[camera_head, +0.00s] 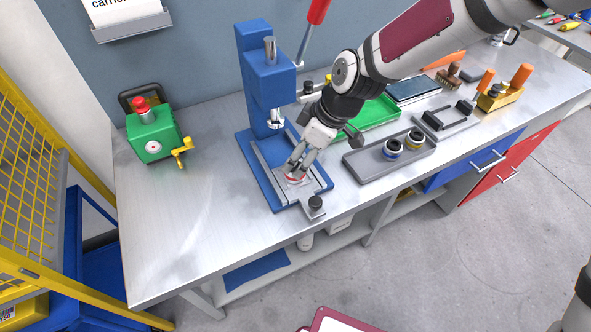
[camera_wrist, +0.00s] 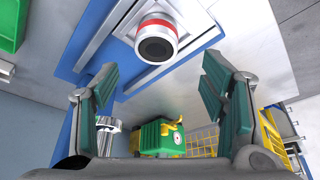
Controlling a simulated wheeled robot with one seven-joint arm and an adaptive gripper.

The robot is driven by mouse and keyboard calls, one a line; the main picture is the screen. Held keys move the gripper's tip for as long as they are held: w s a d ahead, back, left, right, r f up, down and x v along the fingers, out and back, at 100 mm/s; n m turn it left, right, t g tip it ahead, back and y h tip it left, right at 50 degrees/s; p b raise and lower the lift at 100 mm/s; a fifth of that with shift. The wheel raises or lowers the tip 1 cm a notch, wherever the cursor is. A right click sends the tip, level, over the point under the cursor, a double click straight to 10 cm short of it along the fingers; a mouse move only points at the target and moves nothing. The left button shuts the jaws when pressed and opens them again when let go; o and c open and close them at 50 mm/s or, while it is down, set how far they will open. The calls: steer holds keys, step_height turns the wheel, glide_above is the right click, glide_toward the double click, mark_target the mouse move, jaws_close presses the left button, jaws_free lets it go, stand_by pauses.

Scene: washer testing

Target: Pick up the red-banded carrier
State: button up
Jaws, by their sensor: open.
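The red-banded carrier (camera_head: 294,178) sits on the metal slide of the blue press (camera_head: 256,88), below and in front of the press ram. The fingers partly hide it in the head view. In the wrist view the carrier (camera_wrist: 157,38) shows its dark round opening and red band, at the top centre. My gripper (camera_head: 298,164) is open, with its fingers close above the carrier. In the wrist view the fingers of my gripper (camera_wrist: 158,78) are spread wide, with nothing between them; I cannot tell whether they touch the carrier.
A grey tray (camera_head: 362,169) holds a blue-banded carrier (camera_head: 392,149) and a yellow-banded carrier (camera_head: 415,138). A green tray (camera_head: 378,112) lies behind my arm. A green box with a red button (camera_head: 151,136) stands left of the press. The front-left bench top is clear.

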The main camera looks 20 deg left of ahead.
mark_target(295, 167)
steer(key=shift+d+p+x, duration=0.15)
steer(key=shift+p+x, duration=0.05)
steer(key=shift+x, duration=1.15)
steer(key=shift+d+p+x, duration=0.1)
steer(key=shift+p+x, duration=0.05)
steer(key=shift+x, duration=1.2)
steer(key=shift+w+f, duration=0.1)
steer(key=shift+w, duration=0.1)
steer(key=c, duration=1.5)
